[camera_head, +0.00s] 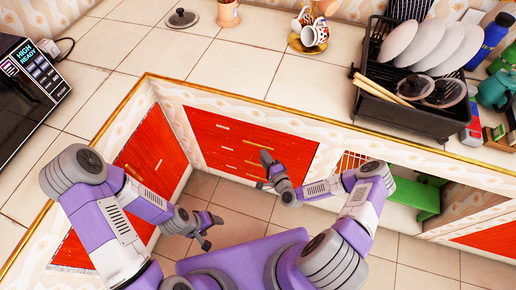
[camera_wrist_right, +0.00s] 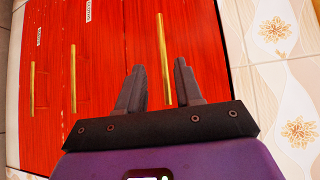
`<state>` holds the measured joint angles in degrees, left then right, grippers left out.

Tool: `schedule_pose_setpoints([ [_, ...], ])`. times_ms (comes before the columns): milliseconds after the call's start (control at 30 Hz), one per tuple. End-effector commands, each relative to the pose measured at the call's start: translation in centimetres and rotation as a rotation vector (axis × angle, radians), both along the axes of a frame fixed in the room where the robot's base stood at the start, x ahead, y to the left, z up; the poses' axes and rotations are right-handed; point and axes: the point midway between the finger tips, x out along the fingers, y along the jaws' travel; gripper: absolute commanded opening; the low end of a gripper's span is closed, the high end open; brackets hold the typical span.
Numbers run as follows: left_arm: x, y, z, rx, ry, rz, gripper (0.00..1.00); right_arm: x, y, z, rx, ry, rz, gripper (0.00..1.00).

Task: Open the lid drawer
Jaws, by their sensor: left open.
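The red drawer front (camera_head: 208,122) with gold bar handles is below the counter, in the middle of the head view. In the right wrist view, the nearest gold handle (camera_wrist_right: 161,40) lies between the spread fingers of my right gripper (camera_wrist_right: 159,66) as seen from the camera; I cannot tell whether they touch it. Small labels (camera_wrist_right: 88,12) on the drawers are too small to read, so I cannot tell which is the lid drawer. My right gripper (camera_head: 263,170) is open in front of the drawers. My left gripper (camera_head: 212,232) is open and empty, lower and to the left.
The tiled counter (camera_head: 225,60) has a gold edge above the drawers. A lid (camera_head: 182,18) lies on it. A black dish rack (camera_head: 408,112) with plates is at right, a microwave (camera_head: 30,85) at left. A red cabinet door (camera_head: 150,150) is left of the drawers; a green stool (camera_head: 415,198) is at right.

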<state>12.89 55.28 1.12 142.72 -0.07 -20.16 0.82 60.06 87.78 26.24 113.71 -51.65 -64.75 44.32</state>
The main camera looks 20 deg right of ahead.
Motion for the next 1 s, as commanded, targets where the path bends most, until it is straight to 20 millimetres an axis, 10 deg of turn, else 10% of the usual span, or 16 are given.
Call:
schedule_pose_setpoints([
  [533, 0.0, 0.0, -1.5, 0.0, -0.001, 0.0, 0.7, 6.8, 0.8, -0.9, 0.018, -0.022, -0.024, 0.35],
  [900, 0.0, 0.0, -1.5, 0.0, -0.001, 0.0, 0.7, 7.5, 1.0, -0.9, 0.017, -0.02, -0.022, 0.35],
  [1000, 0.0, 0.0, -1.5, 0.0, -0.001, 0.0, 0.7, 7.5, 1.0, -0.9, 0.017, -0.02, -0.022, 0.2],
])
